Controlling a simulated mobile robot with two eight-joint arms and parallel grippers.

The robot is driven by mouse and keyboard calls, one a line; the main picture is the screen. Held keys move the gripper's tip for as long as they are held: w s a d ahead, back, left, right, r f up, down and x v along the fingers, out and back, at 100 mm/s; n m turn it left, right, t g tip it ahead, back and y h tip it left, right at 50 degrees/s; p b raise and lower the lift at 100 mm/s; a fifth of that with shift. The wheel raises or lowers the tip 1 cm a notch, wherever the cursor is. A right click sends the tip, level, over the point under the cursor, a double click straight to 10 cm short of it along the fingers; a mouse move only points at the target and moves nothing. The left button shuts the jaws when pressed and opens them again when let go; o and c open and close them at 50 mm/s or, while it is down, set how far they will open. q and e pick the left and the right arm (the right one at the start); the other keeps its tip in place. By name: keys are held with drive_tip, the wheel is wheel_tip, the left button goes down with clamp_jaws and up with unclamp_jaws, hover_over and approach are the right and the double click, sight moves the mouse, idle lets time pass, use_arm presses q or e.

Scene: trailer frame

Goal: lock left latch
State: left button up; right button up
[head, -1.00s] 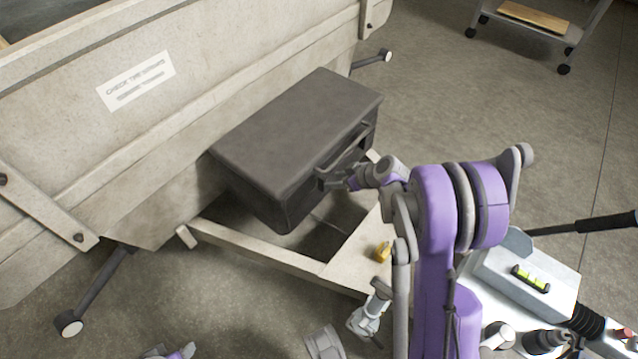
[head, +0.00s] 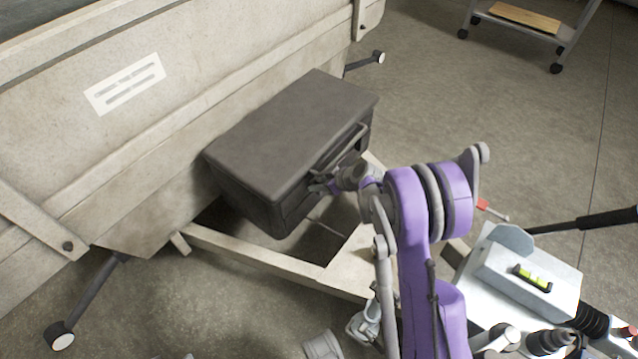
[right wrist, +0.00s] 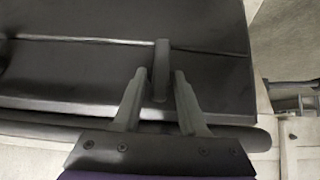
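A dark grey toolbox (head: 285,135) with a closed lid sits on the trailer's frame. A bar handle (head: 352,143) runs along its front. My right gripper (head: 322,186) is at the near, left part of that front, and the arm partly covers this area. In the right wrist view a narrow upright latch (right wrist: 161,68) stands on the toolbox's front. The two fingertips of my right gripper (right wrist: 159,76) are apart, one on each side of the latch, with small gaps visible. I cannot tell which latch this is. My left gripper is not in view.
The trailer's pale side panel (head: 60,140) rises behind the toolbox. Pale frame beams (head: 260,261) run below it. A metal coupling with a level vial (head: 530,278) lies at right. A wheeled cart (head: 520,22) stands far right.

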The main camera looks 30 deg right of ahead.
clamp_jaws()
drive_tip(key=shift+d+y, duration=0.1)
drive_tip(key=shift+y, duration=0.2)
drive_tip(key=shift+w+d+m+g+y, duration=0.15)
drive_tip(key=shift+m+g+y, duration=0.25)
drive_tip(key=shift+m+y, duration=0.2)
drive_tip(key=y, duration=0.1)
drive_tip(key=m+y, duration=0.1)
drive_tip(key=m+y+b, duration=0.1)
drive_tip(key=shift+d+f+g, duration=0.3)
drive_tip(key=shift+g, duration=0.1)
drive_tip(key=shift+w+d+f+m+y+b, duration=0.1)
drive_tip(key=shift+f+m+y+b, duration=0.1)
drive_tip(key=shift+m+y+b, duration=0.95)
drive_tip(key=shift+d+f+m+y+b, duration=0.1)
drive_tip(key=shift+f+m+y+b, duration=0.25)
drive_tip(key=shift+m+y, duration=0.9)
drive_tip(key=shift+w+d+f+m+y+b, duration=0.1)
drive_tip(key=shift+m+y+b, duration=0.55)
drive_tip(key=shift+y, duration=1.15)
